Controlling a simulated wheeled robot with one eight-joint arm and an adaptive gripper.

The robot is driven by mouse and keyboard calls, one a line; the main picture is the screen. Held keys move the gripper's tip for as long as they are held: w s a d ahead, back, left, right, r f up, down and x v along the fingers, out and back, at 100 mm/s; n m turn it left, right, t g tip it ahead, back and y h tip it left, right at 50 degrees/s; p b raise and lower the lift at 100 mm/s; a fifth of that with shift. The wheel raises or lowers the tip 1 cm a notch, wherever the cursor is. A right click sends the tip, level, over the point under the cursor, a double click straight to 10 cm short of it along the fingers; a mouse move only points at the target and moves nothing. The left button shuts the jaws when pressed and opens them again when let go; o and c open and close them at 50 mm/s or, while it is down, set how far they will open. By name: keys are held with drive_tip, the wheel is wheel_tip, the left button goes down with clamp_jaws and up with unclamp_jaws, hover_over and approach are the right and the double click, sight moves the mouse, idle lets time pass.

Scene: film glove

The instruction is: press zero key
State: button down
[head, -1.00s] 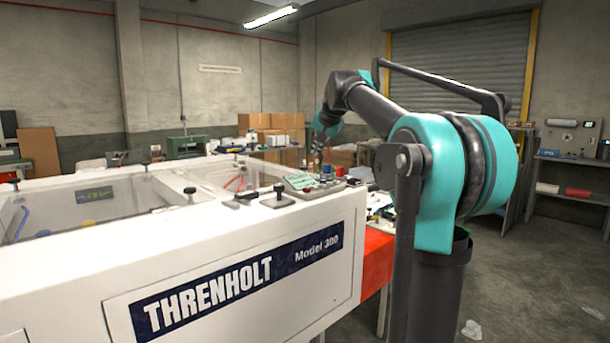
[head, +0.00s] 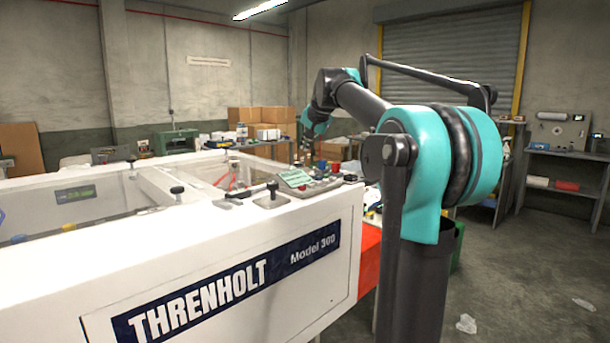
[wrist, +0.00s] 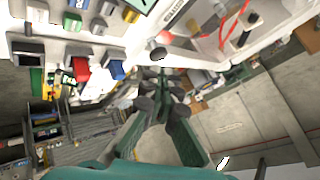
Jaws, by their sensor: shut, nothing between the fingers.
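The control panel (head: 321,186) with a green display (head: 295,177) sits on the near right corner of the white machine. In the wrist view, keys in grey, blue (wrist: 72,21) and green line the upper left, and part of the display (wrist: 141,4) shows at the top edge. I cannot make out a zero marking on any key. My gripper (head: 302,154) is above the panel in the head view, small and partly lost against the clutter. In the wrist view my gripper (wrist: 160,92) is shut and empty, with its fingertips apart from the keys.
The white machine (head: 230,265) fills the left foreground, with black knobs (head: 272,187) standing on its top. Cardboard boxes (head: 262,120) and a green device (head: 176,140) stand behind. A shelf (head: 570,160) is at the right. The floor (head: 520,270) at right is mostly clear.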

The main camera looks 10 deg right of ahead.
drive_tip(key=shift+f, duration=3.15)
drive_tip(key=shift+f, duration=0.15)
drive_tip(key=shift+f, duration=0.3)
drive_tip(key=shift+f, duration=0.4)
drive_tip(key=shift+r, duration=0.85)
drive_tip(key=shift+r, duration=0.1)
drive_tip(key=shift+r, duration=2.4)
drive_tip(key=shift+s, duration=0.1)
